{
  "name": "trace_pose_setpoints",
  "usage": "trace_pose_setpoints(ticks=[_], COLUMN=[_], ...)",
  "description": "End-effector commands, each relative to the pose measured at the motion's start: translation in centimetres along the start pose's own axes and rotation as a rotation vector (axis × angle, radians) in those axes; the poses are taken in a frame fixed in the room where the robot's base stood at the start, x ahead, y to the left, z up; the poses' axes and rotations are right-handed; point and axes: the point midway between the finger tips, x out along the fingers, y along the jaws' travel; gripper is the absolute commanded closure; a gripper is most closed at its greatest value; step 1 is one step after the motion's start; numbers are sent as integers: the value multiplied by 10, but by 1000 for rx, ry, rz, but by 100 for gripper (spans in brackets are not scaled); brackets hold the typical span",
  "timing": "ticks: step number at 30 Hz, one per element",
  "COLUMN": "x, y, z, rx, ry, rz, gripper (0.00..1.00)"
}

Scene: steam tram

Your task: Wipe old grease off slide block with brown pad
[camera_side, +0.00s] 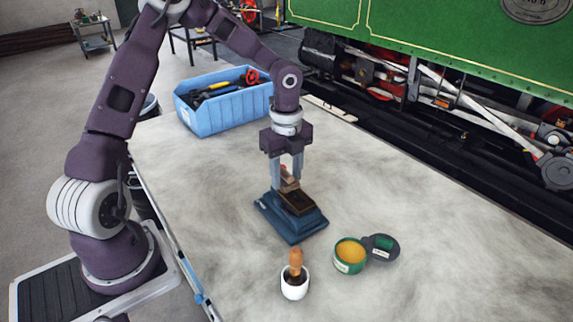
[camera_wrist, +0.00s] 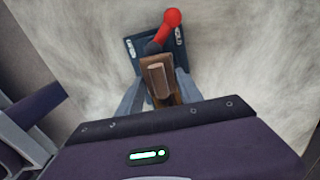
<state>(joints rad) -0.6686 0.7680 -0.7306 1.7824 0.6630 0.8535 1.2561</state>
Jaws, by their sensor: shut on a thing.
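My gripper (camera_side: 290,172) is shut on the brown pad (camera_side: 288,184), which has a raised grip on top. In the wrist view the pad (camera_wrist: 154,68) sits between the fingers. Below it is a dark brown slide block (camera_side: 298,203) on a blue base (camera_side: 290,225). The pad is at the block's far end in the side view; I cannot tell whether it touches. The pad hides most of the block there.
A white cup (camera_side: 295,289) with a wooden-handled tool and an open green tin (camera_side: 348,258) of yellow grease stand in front, the tin's dark lid (camera_side: 381,247) beside it. A blue crate (camera_side: 225,110) of tools is behind. The table right of the base is clear.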

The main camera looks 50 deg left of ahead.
Motion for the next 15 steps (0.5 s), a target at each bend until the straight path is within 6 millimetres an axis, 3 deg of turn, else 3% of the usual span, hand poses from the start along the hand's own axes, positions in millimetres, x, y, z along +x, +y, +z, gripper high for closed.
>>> trace_pose_setpoints(ticks=[1, 2, 5, 6, 15], x=[10, 7, 12, 10, 11], y=[1, 0, 0, -1, -1], z=[-1, -4, -13, -17, -44], rx=[2, 3, 3, 3, 2], ry=[2, 1, 1, 1, 1], rz=[4, 1, 3, 1, 2], gripper=[90, 95, 95, 100, 100])
